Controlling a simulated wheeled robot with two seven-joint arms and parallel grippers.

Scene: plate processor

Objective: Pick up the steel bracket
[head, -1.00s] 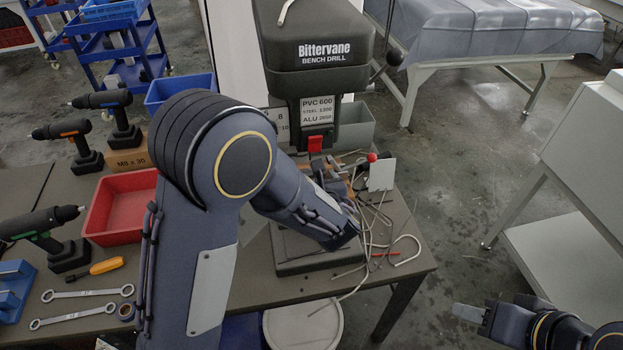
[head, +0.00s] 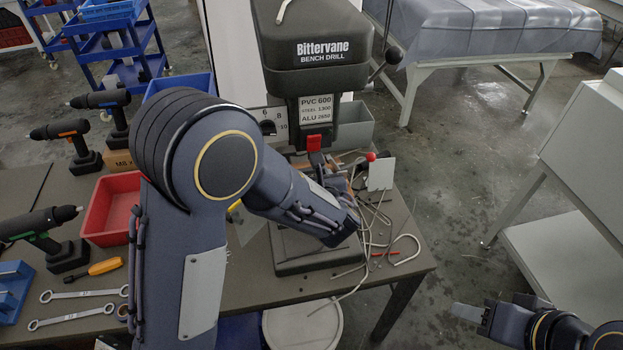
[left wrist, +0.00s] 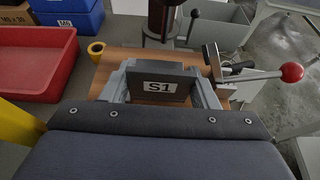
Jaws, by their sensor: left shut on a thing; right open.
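In the left wrist view my left gripper (left wrist: 163,92) is shut on a dark grey block-like part with a white S1 label, which I take to be the steel bracket (left wrist: 175,98). Its fingers show on either side of the part, over a brown wooden surface (left wrist: 105,72). Whether the part is clear of that surface I cannot tell. In the head view my left forearm hides most of the bracket and the fingertips, in front of the bench drill (head: 320,55). My right gripper (head: 468,312) is open and empty at the lower right, away from the bench.
A lever with a red ball (left wrist: 291,72) stands close to the right of my left gripper. Bent metal rods and scraps (head: 385,225) lie right of the drill base. A red bin (head: 105,212), cordless drills and wrenches (head: 75,294) occupy the bench's left.

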